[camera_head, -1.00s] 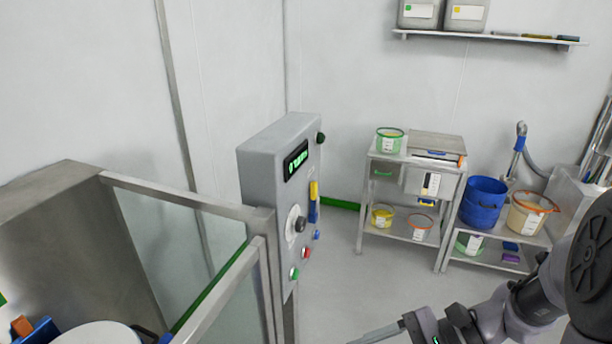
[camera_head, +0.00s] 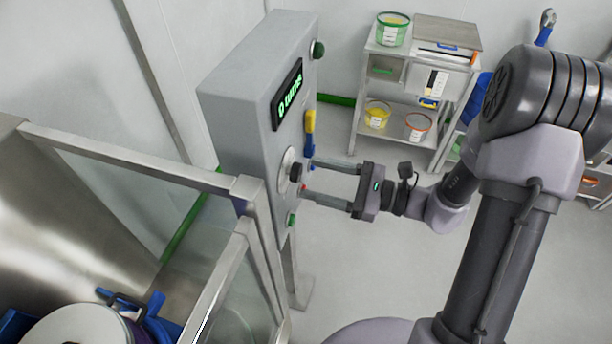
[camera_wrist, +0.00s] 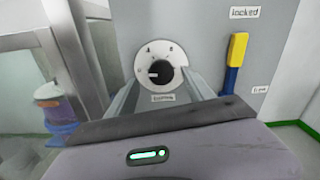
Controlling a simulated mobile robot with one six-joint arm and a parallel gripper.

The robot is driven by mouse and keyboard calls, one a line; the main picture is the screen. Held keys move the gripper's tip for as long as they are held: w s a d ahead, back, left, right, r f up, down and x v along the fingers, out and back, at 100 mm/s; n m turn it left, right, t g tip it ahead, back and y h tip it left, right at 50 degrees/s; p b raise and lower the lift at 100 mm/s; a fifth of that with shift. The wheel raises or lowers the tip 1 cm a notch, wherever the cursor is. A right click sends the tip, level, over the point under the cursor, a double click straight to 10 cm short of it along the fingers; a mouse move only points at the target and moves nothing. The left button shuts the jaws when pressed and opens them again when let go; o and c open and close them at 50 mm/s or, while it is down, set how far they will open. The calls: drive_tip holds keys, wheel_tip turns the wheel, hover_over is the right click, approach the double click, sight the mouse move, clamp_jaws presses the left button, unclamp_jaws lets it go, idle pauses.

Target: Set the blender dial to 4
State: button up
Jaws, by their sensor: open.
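The blender dial is a black knob (camera_head: 296,173) on a white round plate (camera_head: 286,168), on the front of a grey control box (camera_head: 240,95). In the wrist view the knob (camera_wrist: 161,73) is centred on its plate (camera_wrist: 176,54), and a light mark on it points left. The small figures around the plate are hard to read. My gripper (camera_head: 308,178) is open, with its fingers pointing at the dial. In the wrist view the fingertips (camera_wrist: 162,79) lie on either side of the knob; I cannot tell whether they touch it. The box's display (camera_head: 288,95) reads "0 turns".
A yellow and blue lever (camera_head: 310,132) is close by on the box, beside a "locked" label (camera_wrist: 245,12). A green button (camera_head: 291,220) is below the dial. A glass-panelled metal guard (camera_head: 150,185) stands at left. A shelf cart (camera_head: 405,105) with tubs is behind.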

sight(295, 172)
drive_tip(key=shift+x, duration=1.45)
drive_tip(key=shift+w, duration=0.1)
drive_tip(key=shift+c, duration=0.2)
clamp_jaws()
